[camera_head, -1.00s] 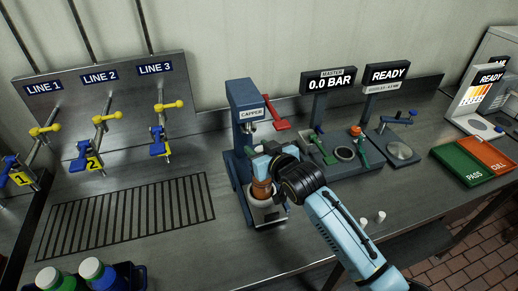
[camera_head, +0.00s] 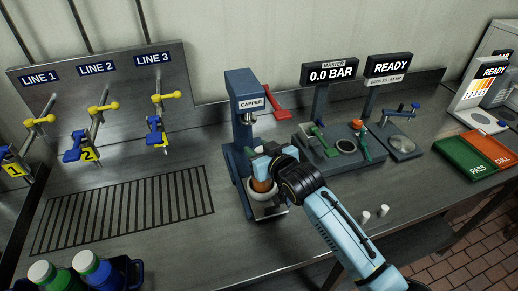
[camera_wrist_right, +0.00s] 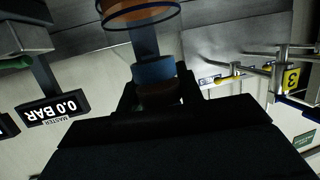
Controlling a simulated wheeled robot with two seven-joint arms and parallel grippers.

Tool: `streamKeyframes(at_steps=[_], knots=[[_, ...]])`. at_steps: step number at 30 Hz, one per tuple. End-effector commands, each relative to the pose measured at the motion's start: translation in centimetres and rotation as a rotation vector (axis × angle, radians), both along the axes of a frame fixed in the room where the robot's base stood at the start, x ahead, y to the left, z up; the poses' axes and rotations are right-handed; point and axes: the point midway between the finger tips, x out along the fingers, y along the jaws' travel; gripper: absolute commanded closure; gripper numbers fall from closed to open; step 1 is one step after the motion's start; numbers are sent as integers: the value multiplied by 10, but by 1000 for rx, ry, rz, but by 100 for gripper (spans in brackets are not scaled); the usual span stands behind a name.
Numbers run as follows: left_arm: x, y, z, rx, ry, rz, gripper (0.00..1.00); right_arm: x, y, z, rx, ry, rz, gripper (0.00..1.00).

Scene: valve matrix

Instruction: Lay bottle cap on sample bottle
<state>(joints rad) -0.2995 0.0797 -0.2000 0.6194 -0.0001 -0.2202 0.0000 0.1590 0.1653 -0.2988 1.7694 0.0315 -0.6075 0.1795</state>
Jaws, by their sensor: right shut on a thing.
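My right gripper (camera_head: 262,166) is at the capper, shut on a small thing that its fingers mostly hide. In the right wrist view a short blue cylinder, which looks like the bottle cap (camera_wrist_right: 153,71), shows at the fingertips. The amber sample bottle (camera_head: 262,186) is just below the fingers, over the pale round seat of the capper (camera_head: 244,120). An amber body with a dark ring, apparently the bottle (camera_wrist_right: 138,12), is cut off at the top of the wrist view. Whether cap and bottle touch is not clear. My left gripper is not in view.
Two small white cylinders (camera_head: 382,211) stand on the bench right of my arm. Green PASS (camera_head: 461,160) and red CULL (camera_head: 490,150) trays are far right. Capped bottles (camera_head: 92,270) stand at lower left. The grate area is clear.

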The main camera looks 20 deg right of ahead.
Motion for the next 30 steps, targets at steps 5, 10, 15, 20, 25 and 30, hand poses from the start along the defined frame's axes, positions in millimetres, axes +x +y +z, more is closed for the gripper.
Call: streamKeyframes(at_steps=[5,10,15,20,25,30], knots=[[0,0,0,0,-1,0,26,0,0,0,0,0,0,85],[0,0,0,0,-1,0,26,0,0,0,0,0,0,85],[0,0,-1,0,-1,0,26,0,0,-2,0,0,0,85],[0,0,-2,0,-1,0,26,0,0,-4,0,0,0,85],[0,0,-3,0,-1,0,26,0,0,-6,0,0,0,85],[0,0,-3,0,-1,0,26,0,0,-6,0,0,0,85]])
